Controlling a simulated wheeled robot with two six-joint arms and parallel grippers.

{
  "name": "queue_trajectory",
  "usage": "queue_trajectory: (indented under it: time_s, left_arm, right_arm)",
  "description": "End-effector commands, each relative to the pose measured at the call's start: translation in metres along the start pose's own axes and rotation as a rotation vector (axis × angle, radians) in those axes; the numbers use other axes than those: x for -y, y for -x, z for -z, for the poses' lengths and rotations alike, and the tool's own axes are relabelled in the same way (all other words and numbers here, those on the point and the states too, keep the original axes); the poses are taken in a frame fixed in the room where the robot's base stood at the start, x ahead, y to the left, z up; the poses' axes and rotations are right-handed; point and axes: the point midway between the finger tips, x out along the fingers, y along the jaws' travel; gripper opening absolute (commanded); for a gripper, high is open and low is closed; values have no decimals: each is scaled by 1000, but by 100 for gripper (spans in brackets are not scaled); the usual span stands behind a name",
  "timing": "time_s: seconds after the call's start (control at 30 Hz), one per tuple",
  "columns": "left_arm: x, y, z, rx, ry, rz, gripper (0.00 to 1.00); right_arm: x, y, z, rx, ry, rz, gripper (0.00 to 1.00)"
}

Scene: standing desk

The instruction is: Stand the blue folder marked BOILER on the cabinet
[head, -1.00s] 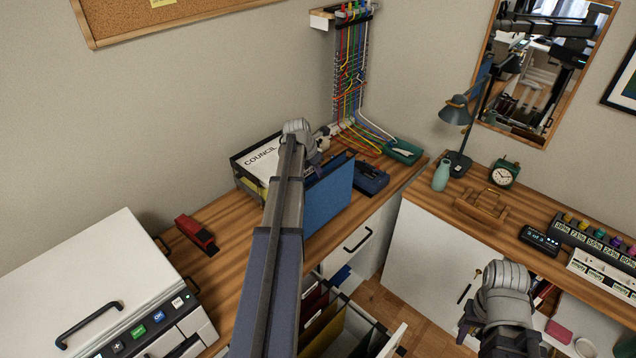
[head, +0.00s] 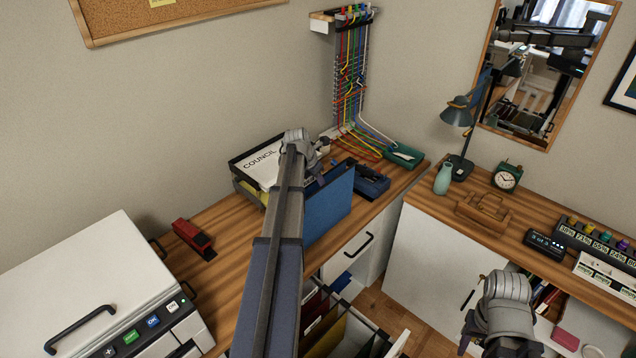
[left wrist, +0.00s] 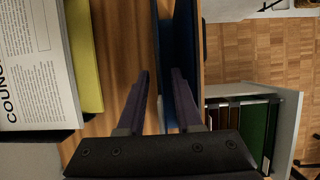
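A blue folder (head: 330,203) stands upright at the front edge of the left wooden desk, beside the COUNCIL papers. Its BOILER mark does not show. In the left wrist view, its thin blue panel (left wrist: 157,30) runs between the two fingers of my left gripper (left wrist: 160,88). These fingers are apart, with gaps visible around the panel. In the head view, my left gripper (head: 318,150) is partly hidden behind its wrist, at the folder's top. A white cabinet with a wooden top (head: 425,203) stands at the right. My right gripper (head: 490,340) is low in front of it; its fingers are unclear.
The cabinet top holds a lamp (head: 457,130), a green vase (head: 443,178), a clock (head: 507,177) and a wooden holder (head: 483,212). An open drawer of hanging files (head: 345,335) juts out below the desk. A COUNCIL tray (head: 258,165) and red stapler (head: 194,240) are on the desk.

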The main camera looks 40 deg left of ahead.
Motion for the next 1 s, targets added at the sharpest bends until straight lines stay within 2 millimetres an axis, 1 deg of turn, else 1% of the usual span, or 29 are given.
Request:
queue_trajectory:
  time_s: [0.27,0.47,0.67,1.0]
  left_arm:
    - [0,3,-1,0,0,0,34]
    - [0,19,-2,0,1,0,34]
    - [1,47,-3,0,1,0,34]
    - [1,104,-3,0,1,0,34]
  right_arm:
    - [0,3,0,0,0,0,50]
    - [-2,18,-1,0,0,0,50]
    - [-4,45,-3,0,1,0,50]
    - [-9,97,-6,0,3,0,50]
